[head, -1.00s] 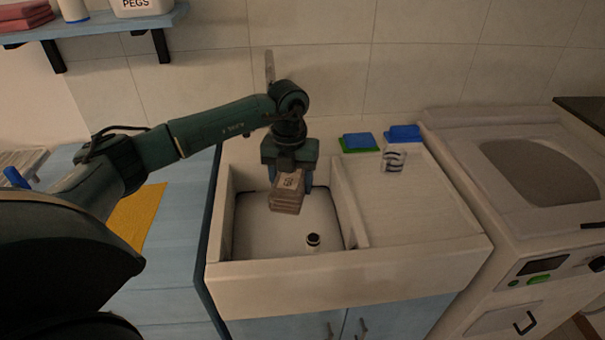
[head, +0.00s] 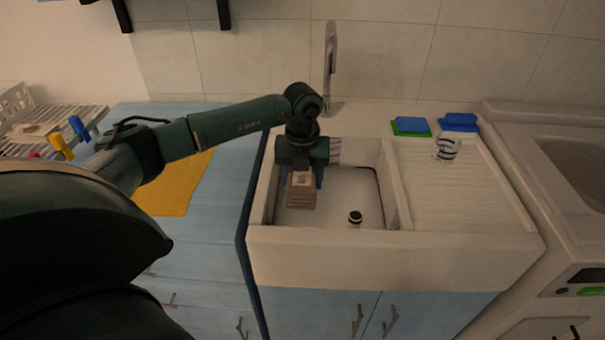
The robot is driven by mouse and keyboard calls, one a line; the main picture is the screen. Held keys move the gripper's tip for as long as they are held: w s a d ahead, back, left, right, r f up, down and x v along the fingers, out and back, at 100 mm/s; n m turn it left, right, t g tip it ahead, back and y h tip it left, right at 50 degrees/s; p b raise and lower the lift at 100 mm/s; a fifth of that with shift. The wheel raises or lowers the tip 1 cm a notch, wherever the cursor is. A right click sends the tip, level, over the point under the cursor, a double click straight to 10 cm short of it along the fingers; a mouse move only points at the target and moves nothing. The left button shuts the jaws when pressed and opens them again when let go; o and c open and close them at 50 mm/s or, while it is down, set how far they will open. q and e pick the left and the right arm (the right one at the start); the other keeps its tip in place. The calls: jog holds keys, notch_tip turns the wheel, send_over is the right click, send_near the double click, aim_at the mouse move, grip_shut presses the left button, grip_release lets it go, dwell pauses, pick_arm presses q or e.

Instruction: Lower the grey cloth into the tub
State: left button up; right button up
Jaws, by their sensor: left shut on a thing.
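My left gripper (head: 302,181) is shut on the grey cloth (head: 301,194), a folded brownish-grey stack with a pale marked patch. The gripper points down, with a blue finger on either side of the cloth. The cloth shows against the left part of the white tub (head: 410,248), in front of its opening. I cannot tell whether its underside touches the tub floor. My right gripper is not in view.
A dark-rimmed round drain piece (head: 355,217) is in the tub. A tap (head: 330,62) rises behind. An orange mat (head: 180,190) lies at left.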

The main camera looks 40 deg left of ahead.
pick_arm(q)
notch_tip(320, 180, down, 15)
jog(key=b, duration=1)
jog(key=shift+f, duration=0.2)
jog(key=shift+f+b, duration=0.5)
jog(key=shift+f, duration=0.15)
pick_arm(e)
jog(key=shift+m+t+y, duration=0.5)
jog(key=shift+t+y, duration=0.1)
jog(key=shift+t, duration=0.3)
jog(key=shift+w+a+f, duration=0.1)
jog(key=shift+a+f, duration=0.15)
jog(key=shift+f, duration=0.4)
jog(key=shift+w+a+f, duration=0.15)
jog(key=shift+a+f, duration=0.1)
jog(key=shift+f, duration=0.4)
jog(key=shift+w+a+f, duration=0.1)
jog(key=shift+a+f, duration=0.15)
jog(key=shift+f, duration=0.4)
pick_arm(q)
jog(key=o, duration=1.1)
jog(key=shift+r, duration=0.1)
jog(key=shift+r+p, duration=0.3)
jog(key=shift+r, duration=6.2)
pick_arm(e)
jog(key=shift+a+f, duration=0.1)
